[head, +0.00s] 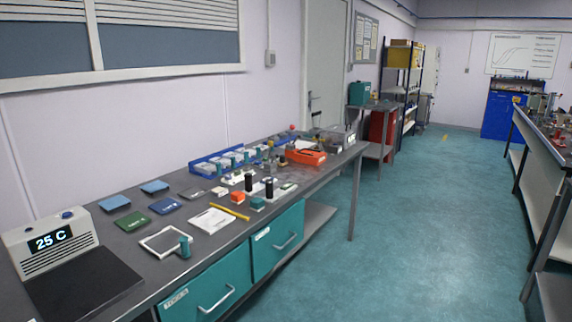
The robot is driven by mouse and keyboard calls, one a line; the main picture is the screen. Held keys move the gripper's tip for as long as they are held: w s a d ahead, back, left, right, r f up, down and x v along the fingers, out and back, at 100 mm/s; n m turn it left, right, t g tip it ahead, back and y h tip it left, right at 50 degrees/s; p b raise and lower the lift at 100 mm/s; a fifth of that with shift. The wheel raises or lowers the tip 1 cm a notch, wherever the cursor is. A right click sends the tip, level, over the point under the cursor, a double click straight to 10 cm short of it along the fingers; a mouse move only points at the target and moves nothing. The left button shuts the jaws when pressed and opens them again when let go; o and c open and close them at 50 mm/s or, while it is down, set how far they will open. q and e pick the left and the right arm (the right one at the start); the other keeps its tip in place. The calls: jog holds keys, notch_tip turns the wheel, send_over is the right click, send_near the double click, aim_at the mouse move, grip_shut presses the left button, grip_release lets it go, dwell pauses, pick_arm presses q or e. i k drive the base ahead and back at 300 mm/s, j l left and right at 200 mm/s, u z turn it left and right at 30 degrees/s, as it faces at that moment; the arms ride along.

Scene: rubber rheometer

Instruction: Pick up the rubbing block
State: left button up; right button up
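I cannot tell for sure which item is the rubbing block. Several small block-like pieces lie on the long grey workbench (118,238). A teal block (257,203) sits near the front edge, and a taller teal piece (185,247) stands nearer to me by a white-framed square (160,241). Neither of my grippers is in view.
A unit reading 25 C (50,240) with a dark plate stands at the near left. Teal drawers (277,241) are below. The floor (415,220) right of it is clear.

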aim_at(282, 163)
jog(key=i+l+u, duration=0.2)
jog(key=i+l, duration=0.55)
jog(key=i+l+u, duration=0.2)
jog(key=i+l, duration=0.6)
jog(key=l, duration=0.1)
